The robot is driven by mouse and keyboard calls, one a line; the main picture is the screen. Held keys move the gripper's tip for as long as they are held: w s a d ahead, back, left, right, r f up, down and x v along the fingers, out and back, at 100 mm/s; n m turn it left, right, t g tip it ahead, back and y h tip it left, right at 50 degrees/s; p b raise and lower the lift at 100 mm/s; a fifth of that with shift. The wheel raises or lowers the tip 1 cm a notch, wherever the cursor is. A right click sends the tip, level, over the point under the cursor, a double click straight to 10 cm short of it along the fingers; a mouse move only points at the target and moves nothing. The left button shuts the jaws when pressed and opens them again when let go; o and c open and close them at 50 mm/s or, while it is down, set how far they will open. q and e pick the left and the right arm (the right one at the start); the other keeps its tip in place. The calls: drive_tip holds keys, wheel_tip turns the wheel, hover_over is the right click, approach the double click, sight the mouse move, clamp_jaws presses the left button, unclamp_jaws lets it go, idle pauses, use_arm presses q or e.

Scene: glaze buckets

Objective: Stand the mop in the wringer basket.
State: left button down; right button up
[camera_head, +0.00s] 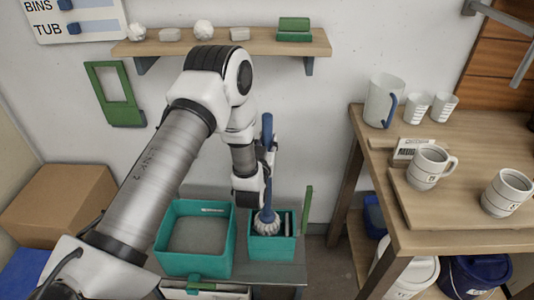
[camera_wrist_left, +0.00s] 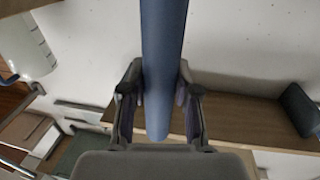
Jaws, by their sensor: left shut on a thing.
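The mop stands upright with a blue handle (camera_head: 267,127) and a pale strand head (camera_head: 266,224). Its head is at the mouth of the small teal wringer basket (camera_head: 272,257), on the left side of the opening; I cannot tell whether it rests on the bottom. My left gripper (camera_head: 268,150) is shut on the handle, partly hidden by its own wrist. In the left wrist view the blue handle (camera_wrist_left: 163,60) runs between the two fingers of the left gripper (camera_wrist_left: 160,103). My right gripper is not in view.
A larger teal tub (camera_head: 168,256) stands just left of the basket. A green upright strip (camera_head: 308,208) rises at the basket's right. A wooden table (camera_head: 378,150) with mugs stands to the right, and a wall shelf (camera_head: 270,42) is above. A cardboard box (camera_head: 60,205) is at left.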

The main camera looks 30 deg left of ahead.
use_arm(q)
wheel_tip(320, 180, down, 5)
drive_tip(key=shift+r, duration=0.1)
drive_tip(key=c, duration=0.9)
unclamp_jaws()
drive_tip(key=shift+o, duration=0.2)
